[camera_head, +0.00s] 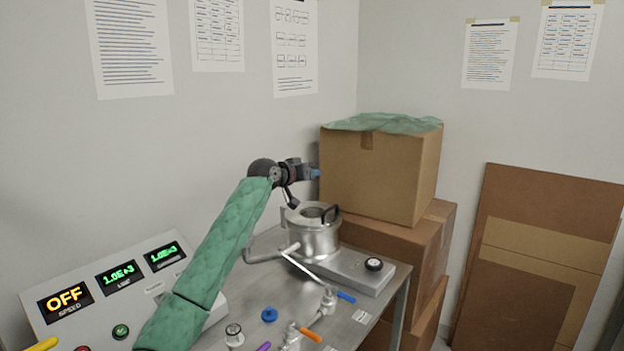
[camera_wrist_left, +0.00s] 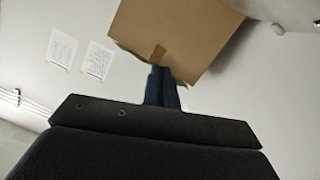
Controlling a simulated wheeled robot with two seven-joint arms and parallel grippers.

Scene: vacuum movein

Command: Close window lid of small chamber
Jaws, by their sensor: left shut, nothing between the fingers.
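The small chamber (camera_head: 313,238) is a silver metal cylinder on a flat metal base on the table, right of centre in the head view. Its round window lid (camera_head: 315,211) with a dark handle is at its top; I cannot tell whether it lies fully flat. My left gripper (camera_head: 316,173) is above the chamber and apart from it, in front of the upper cardboard box. In the left wrist view its blue fingertips (camera_wrist_left: 161,88) are together with nothing between them. The wrist view does not show the chamber. My right gripper is not in view.
Stacked cardboard boxes (camera_head: 375,178) stand behind the chamber on the right. A control panel (camera_head: 110,290) with green readouts is at the left. Valves with blue (camera_head: 346,297) and orange (camera_head: 310,335) handles are on the table (camera_head: 345,330) in front. Brown boards (camera_head: 540,250) lean at the right wall.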

